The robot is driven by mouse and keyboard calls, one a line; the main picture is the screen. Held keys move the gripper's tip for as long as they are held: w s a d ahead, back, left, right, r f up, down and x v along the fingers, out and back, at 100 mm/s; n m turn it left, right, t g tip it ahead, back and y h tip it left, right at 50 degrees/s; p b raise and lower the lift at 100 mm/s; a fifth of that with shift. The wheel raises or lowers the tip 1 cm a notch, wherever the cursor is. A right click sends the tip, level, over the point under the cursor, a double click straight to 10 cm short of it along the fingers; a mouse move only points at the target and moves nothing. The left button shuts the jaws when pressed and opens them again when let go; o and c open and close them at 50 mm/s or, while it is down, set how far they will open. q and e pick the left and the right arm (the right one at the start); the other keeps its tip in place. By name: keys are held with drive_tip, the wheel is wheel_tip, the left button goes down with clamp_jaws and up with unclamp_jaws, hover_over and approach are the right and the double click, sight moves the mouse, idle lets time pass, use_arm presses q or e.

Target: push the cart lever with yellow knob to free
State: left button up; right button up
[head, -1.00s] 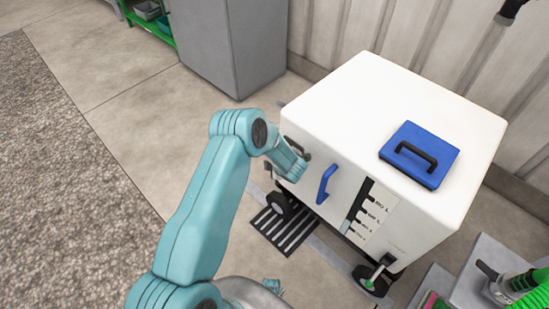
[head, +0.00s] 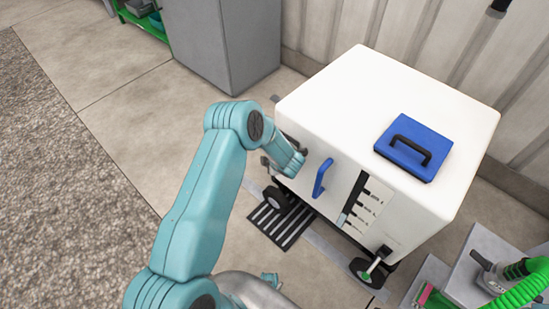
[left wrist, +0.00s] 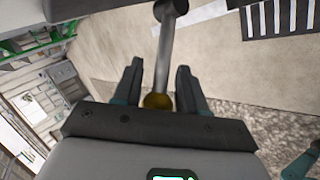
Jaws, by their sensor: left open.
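The white cart (head: 385,105) stands right of centre in the head view, with a blue handle (head: 322,178) on its near side. In the left wrist view, a grey lever (left wrist: 166,45) runs down from the top edge to a yellow knob (left wrist: 157,101). My left gripper (left wrist: 160,68) is open, with one dark finger on each side of the lever, and the knob lies low between the fingers. I cannot tell whether either finger touches it. In the head view my left wrist is against the cart's left end, and the knob cannot be made out.
A blue lid (head: 415,148) with a black grip lies on the cart top. A wheel with a green-tipped pedal (head: 367,275) is at the cart's front corner. A striped floor grate (head: 280,222) lies beside it. A grey cabinet (head: 222,45) stands behind. Open floor is left.

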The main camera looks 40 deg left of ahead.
use_arm(q)
drive_tip(key=p+v, duration=0.2)
drive_tip(key=v, duration=1.3)
drive_tip(key=shift+r, duration=0.15)
